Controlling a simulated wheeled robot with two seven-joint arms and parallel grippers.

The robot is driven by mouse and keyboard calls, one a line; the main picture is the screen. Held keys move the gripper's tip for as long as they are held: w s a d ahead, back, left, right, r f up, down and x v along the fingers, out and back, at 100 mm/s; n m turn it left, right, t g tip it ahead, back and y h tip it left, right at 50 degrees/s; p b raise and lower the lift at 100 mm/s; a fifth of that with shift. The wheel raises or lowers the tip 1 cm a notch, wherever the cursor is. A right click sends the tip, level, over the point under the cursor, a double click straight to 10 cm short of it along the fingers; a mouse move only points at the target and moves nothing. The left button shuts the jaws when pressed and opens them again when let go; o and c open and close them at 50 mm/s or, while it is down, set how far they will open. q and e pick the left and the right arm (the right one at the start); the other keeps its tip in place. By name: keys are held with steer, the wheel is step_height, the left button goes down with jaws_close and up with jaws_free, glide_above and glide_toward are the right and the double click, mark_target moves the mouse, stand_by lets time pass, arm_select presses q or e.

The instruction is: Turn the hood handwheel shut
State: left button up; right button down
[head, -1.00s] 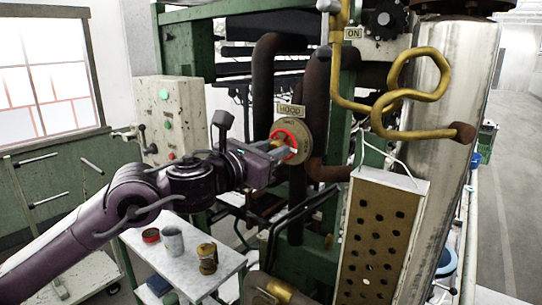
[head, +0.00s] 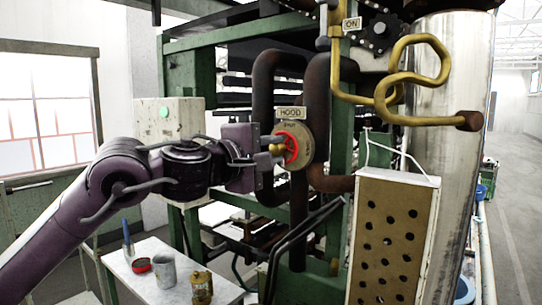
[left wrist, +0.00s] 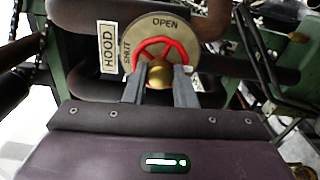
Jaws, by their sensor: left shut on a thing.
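The hood handwheel (head: 291,148) is a small red spoked wheel on a round tan plate, under a HOOD sign (head: 290,113). In the left wrist view the red wheel (left wrist: 164,44) sits before the plate (left wrist: 188,27), which reads OPEN and SHUT. A brass knob (left wrist: 160,76) stands out at the wheel's middle. My left gripper (head: 277,147) reaches the wheel from the left. In the left wrist view its two fingers (left wrist: 160,80) lie on either side of the knob and are shut on it. The wheel's turned position is hard to tell. My right gripper is not in view.
Dark pipes (head: 318,90) run close around the wheel. A perforated panel box (head: 392,240) and a yellow bent pipe (head: 415,90) stand to the right. A small white table (head: 135,273) with cans is below my left arm.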

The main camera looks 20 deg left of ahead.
arm_select(q)
steer(key=o, duration=0.8)
steer(key=shift+o, duration=0.2)
